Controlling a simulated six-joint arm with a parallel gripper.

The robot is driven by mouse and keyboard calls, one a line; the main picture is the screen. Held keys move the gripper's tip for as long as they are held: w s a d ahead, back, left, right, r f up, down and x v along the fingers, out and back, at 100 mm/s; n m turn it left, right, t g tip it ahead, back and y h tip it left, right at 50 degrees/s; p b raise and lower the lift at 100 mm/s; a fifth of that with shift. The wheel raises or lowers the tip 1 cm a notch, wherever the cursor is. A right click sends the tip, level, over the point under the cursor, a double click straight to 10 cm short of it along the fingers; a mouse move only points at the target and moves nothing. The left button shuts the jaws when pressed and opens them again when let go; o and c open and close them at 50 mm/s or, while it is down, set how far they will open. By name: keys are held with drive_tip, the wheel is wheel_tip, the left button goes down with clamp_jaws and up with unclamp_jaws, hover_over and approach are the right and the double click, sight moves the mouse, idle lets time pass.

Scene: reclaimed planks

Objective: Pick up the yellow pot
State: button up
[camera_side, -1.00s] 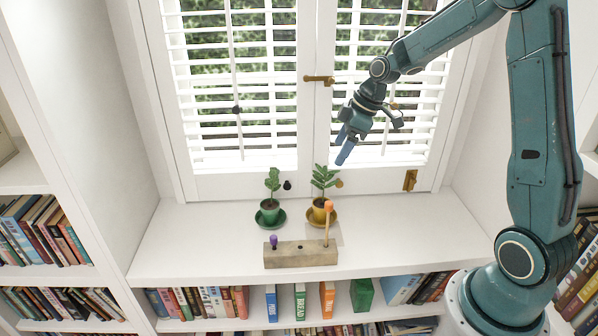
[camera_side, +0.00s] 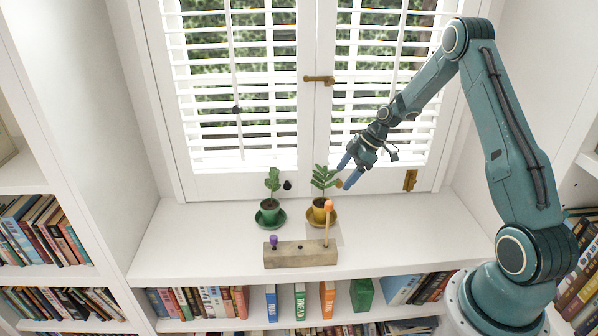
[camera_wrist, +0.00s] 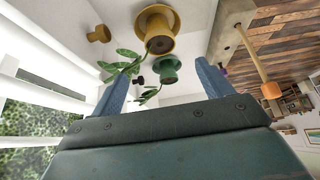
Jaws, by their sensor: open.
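The yellow pot (camera_side: 319,211) holds a green leafy plant (camera_side: 323,178) and stands on a yellow saucer (camera_side: 331,221) on the white window shelf. In the wrist view the yellow pot (camera_wrist: 158,36) shows ahead of and between the fingers, with its saucer (camera_wrist: 172,14) behind it. My gripper (camera_side: 344,177) is open and empty, at the upper right of the pot, with its blue fingers near the plant's leaves. I cannot tell whether a finger touches a leaf. The open fingers also frame the wrist view (camera_wrist: 160,82).
A green pot (camera_side: 269,209) with a plant stands on a green saucer (camera_side: 281,219) to the left. A wooden block (camera_side: 300,255) with a purple knob and an orange-topped stick (camera_side: 327,222) sits in front. The shutters (camera_side: 387,90) are behind. The shelf's right side is clear.

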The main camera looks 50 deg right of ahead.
approach(322, 204)
drive_tip(key=shift+a+x, duration=0.15)
drive_tip(key=shift+x, duration=1)
drive_tip(key=shift+a+x, duration=0.2)
drive_tip(key=shift+x, duration=1)
drive_tip(key=shift+s, duration=0.1)
drive_tip(key=shift+x, duration=2.45)
drive_tip(key=c, duration=1.3)
drive_tip(key=shift+o, duration=0.2)
drive_tip(key=shift+r, duration=0.15)
wheel_tip(322, 204, up, 20)
drive_tip(key=shift+r, duration=0.1)
